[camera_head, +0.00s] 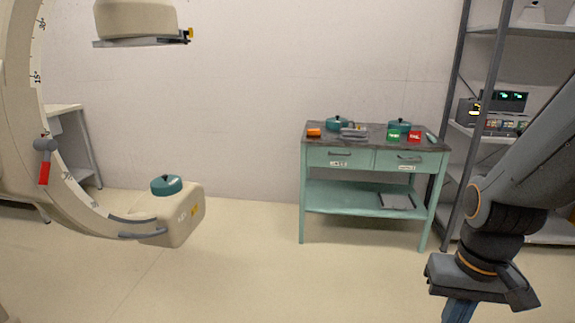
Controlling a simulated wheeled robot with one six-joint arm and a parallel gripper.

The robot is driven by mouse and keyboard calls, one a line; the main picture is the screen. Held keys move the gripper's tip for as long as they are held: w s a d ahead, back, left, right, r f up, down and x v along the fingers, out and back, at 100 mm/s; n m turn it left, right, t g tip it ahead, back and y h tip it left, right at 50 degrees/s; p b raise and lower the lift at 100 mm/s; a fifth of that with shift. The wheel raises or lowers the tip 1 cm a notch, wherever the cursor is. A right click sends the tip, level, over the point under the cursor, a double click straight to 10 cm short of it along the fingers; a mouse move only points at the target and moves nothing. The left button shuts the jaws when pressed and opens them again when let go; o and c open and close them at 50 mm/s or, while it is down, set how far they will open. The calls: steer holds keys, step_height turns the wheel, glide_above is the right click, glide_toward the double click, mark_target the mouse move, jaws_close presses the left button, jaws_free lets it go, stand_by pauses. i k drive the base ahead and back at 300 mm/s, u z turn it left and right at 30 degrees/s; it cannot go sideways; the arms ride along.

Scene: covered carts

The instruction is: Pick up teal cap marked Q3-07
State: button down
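Three teal round lids with dark knobs are in view, any of which could be a cap. One (166,186) sits on the beige lower head of the C-shaped machine at left. Another (338,124) stands at the back left of the teal cart's dark top, and a third (399,126) at its back right. No Q3-07 marking is readable on any of them. My gripper (458,311) hangs at the bottom right, well apart from all three. Its end is cut off by the frame, so its opening is hidden.
The C-shaped machine (22,130) fills the left. Grey shelving (497,60) stands right. The middle floor is clear.

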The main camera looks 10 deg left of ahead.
mark_target(164, 186)
steer(key=u, duration=0.85)
steer(key=i, duration=0.95)
steer(key=u, duration=0.35)
steer(key=i, duration=1.65)
steer(key=u, duration=0.7)
steer(key=i, duration=0.7)
steer(key=u, duration=0.6)
